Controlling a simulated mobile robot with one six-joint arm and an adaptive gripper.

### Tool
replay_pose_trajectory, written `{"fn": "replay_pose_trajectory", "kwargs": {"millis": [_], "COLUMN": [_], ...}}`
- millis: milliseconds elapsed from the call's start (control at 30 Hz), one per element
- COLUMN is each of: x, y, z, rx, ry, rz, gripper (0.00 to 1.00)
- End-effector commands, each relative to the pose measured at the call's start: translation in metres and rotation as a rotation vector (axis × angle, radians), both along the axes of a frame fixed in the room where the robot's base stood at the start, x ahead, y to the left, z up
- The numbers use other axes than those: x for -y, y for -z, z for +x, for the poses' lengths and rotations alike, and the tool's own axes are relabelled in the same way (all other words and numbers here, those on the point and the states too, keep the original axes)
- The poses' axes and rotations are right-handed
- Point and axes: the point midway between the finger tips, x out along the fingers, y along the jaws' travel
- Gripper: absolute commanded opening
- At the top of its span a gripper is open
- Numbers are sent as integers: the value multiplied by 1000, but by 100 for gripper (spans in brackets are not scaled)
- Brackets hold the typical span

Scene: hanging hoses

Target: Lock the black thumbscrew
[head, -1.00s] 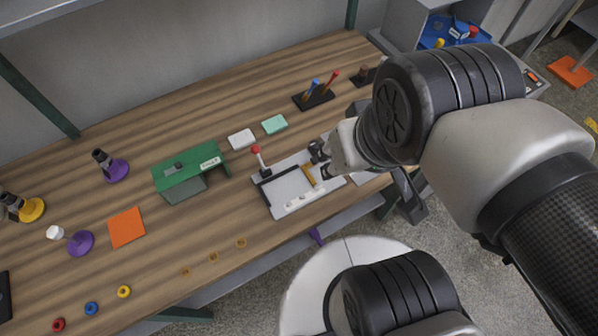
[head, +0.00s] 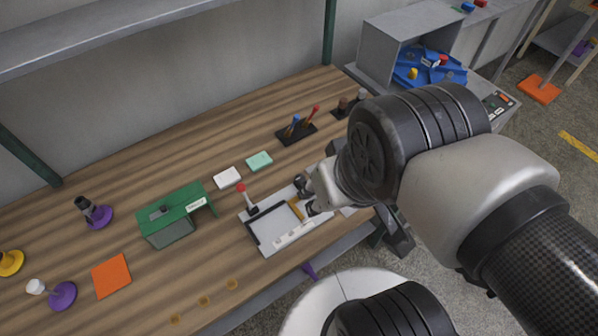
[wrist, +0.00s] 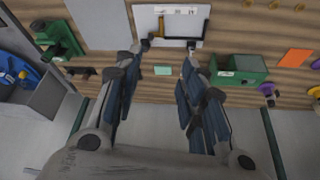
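I cannot pick out a black thumbscrew with certainty in either view. A small black upright part on a purple base (head: 97,216) stands at the left of the bench in the head view. My gripper (head: 306,195) is above the right part of a white tray (head: 272,243), which carries a black bracket, a yellow bar and a red-topped lever (head: 245,199). In the wrist view my gripper (wrist: 168,45) has its fingers spread wide, with nothing between the tips. The white tray (wrist: 170,22) shows beyond them. I cannot tell whether the fingers touch it.
A green box (head: 172,214), a white block (head: 228,177), a mint block (head: 259,161) and a black tool holder (head: 296,132) stand on the wooden bench. An orange square (head: 111,275) lies at the left. A grey cabinet with a blue tray (head: 428,69) is at the right.

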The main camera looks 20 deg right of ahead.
Motion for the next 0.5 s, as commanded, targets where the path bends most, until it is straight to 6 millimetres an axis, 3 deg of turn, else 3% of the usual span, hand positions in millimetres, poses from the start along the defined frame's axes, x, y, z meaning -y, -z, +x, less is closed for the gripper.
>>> {"fn": "replay_pose_trajectory", "kwargs": {"millis": [133, 233, 500], "x": [0, 1, 2], "y": [-9, -22, -40], "z": [11, 32, 118], "rx": [-32, -86, -285], "ry": [-18, -50, -176], "rz": [-11, -30, -97], "gripper": [45, 45, 45]}}
